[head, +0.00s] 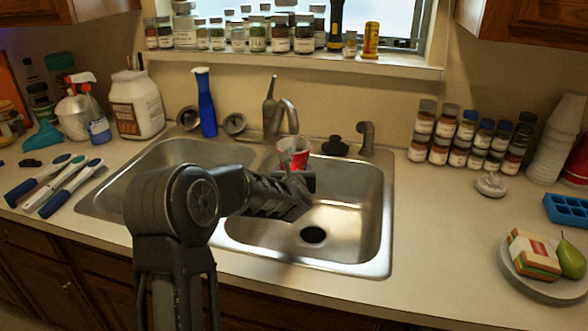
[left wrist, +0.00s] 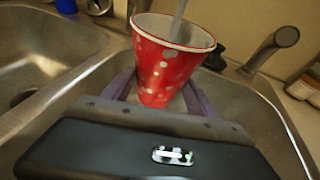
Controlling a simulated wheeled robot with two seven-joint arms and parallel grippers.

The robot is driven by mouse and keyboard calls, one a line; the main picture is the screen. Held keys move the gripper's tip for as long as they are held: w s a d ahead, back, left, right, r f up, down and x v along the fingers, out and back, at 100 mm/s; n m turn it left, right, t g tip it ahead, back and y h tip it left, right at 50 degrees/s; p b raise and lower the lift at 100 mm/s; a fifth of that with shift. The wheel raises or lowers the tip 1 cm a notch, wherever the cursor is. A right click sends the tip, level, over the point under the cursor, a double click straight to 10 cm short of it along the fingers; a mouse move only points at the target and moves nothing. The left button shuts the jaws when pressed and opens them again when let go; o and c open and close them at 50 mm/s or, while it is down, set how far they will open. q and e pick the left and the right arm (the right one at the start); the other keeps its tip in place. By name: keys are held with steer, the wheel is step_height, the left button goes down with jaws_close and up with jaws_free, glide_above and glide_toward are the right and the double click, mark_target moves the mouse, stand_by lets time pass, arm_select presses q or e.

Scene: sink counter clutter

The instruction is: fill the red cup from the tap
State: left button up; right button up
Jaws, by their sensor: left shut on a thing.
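The red cup (head: 293,152), with white spots, is upright or nearly so under the spout of the tap (head: 289,115), over the sink (head: 345,225). My left gripper (head: 297,178) is shut on it. In the left wrist view the cup (left wrist: 172,70) is between the two fingers (left wrist: 160,92), its open rim facing up. A narrow grey column (left wrist: 180,20) comes down from above into the cup's mouth; I cannot tell whether it is water or the spout. The water level inside is not clear. My right gripper is not in view.
A blue bottle (head: 205,103) stands behind the sink. A sprayer or side faucet (head: 367,138) and a dark stopper (head: 335,146) are right of the tap. Spice jars (head: 465,140) and a plate with food (head: 518,281) are on the right counter. The right basin is empty around its drain.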

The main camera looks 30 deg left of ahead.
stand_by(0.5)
